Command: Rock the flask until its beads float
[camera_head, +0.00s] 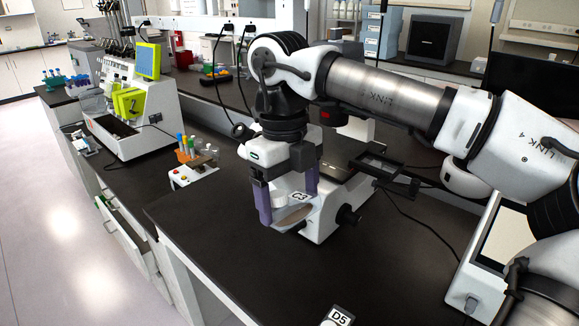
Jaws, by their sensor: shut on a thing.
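My gripper (288,207) points down over the black bench near the middle of the head view. Its two purple fingers are closed on a small flask (294,216), which shows as a tan, tilted shape low between them. The flask is partly hidden by the fingers, and its full outline is hard to make out. Its beads are too small to see, so I cannot tell whether they float or lie on the bottom. I cannot tell whether the flask touches the surface below it.
A white microscope-like instrument (322,226) stands right behind the gripper, with a C3 label (300,197) in front. A rack of coloured tubes (187,149) stands at left. A drawer (122,238) hangs open. A D5 label (339,317) lies at the front. The front bench is mostly clear.

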